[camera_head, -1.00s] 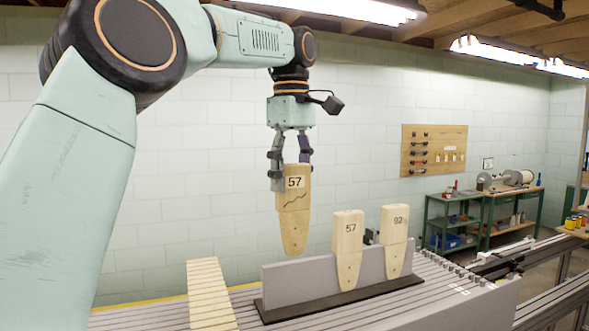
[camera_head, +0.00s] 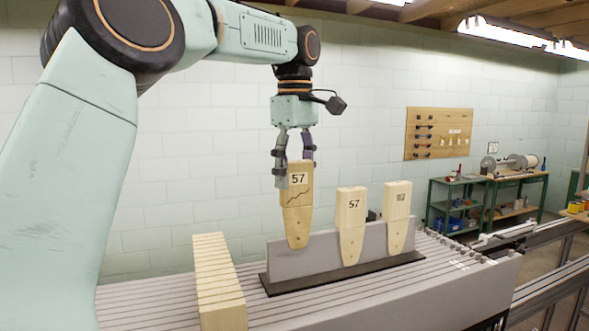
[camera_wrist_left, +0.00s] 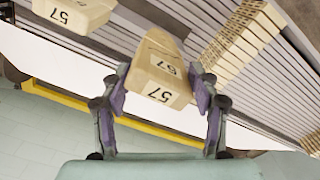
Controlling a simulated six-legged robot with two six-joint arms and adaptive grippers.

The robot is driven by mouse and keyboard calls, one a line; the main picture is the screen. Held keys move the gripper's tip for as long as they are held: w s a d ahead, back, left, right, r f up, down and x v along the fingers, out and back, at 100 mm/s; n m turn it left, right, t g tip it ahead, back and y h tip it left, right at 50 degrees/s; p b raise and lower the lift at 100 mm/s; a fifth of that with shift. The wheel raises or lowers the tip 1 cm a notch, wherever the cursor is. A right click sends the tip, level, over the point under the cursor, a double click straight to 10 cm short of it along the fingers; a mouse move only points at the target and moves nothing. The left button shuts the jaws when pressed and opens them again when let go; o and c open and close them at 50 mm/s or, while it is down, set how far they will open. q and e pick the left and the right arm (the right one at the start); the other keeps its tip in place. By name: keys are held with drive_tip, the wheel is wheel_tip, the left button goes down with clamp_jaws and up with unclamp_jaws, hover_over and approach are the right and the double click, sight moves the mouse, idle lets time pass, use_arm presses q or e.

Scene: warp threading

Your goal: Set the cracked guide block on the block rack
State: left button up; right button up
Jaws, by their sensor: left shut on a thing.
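The cracked guide block (camera_head: 297,218) is pale wood, marked 57, with a dark jagged crack line. My left gripper (camera_head: 294,168) is shut on its upper end and holds it upright, narrow end down. In the left wrist view the block (camera_wrist_left: 160,68) sits between the fingers of my left gripper (camera_wrist_left: 162,98). The block rack (camera_head: 290,262) is a grey upright plate on a black base. The block's lower end overlaps the left part of the plate's upper edge in the head view; whether they touch, I cannot tell. My right gripper is not in view.
Two more guide blocks, one marked 57 (camera_head: 351,225) and one with an unclear label (camera_head: 397,222), hang on the rack's right part. A stack of wooden slats (camera_head: 218,285) lies left of the rack on the ribbed grey bed (camera_head: 350,310). Green shelves (camera_head: 455,205) stand at the back.

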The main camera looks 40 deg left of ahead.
sight(295, 197)
use_arm(q)
drive_tip(key=shift+w+d+f+b, duration=0.15)
drive_tip(key=shift+w+f+b, duration=0.15)
drive_tip(key=shift+f, duration=0.45)
drive_tip(key=shift+s+a+f+b, duration=0.1)
drive_tip(key=shift+a+f+b, duration=0.3)
drive_tip(key=shift+b, duration=0.15)
drive_tip(key=shift+s+f+b, duration=0.15)
drive_tip(key=shift+b, duration=0.25)
drive_tip(key=shift+d+f, duration=0.2)
drive_tip(key=shift+f, duration=0.1)
drive_tip(key=shift+w+f+b, duration=0.25)
drive_tip(key=shift+f+b, duration=0.15)
drive_tip(key=shift+f, duration=0.05)
drive_tip(key=shift+a+f, duration=0.15)
drive_tip(key=shift+f, duration=0.05)
drive_tip(key=shift+s+f+b, duration=0.25)
drive_tip(key=shift+b, duration=0.05)
